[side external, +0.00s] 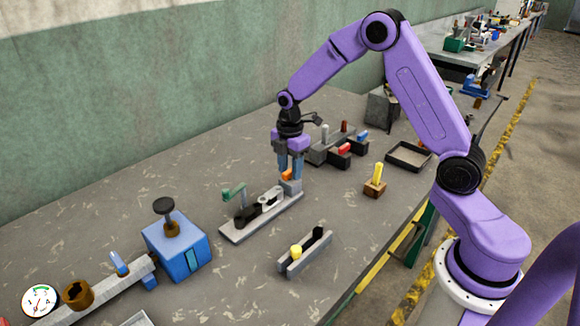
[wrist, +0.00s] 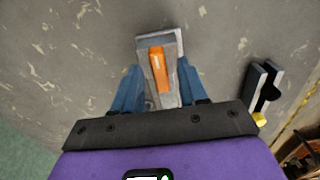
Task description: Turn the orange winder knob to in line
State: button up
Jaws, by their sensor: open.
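The orange winder knob (wrist: 159,69) is a narrow bar on top of a grey block (wrist: 174,40). In the wrist view it runs nearly along the block, slightly tilted. In the side view the knob (side external: 287,174) shows low between my fingers, at the far end of a grey base plate (side external: 236,234). My gripper (wrist: 158,84) is open, with one blue finger on each side of the knob and block. In the side view my gripper (side external: 290,178) points straight down over the block. I cannot tell whether the fingers touch it.
A grey channel with a yellow knob (side external: 296,251) lies in front. A blue box (side external: 178,248), a grey divided holder (side external: 322,152) and a wooden block with a yellow peg (side external: 375,185) stand around.

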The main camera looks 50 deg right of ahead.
grip_shut()
jog(key=shift+m, duration=0.3)
jog(key=m, duration=0.8)
jog(key=shift+m, duration=0.4)
jog(key=m, duration=0.4)
jog(key=shift+m, duration=2.3)
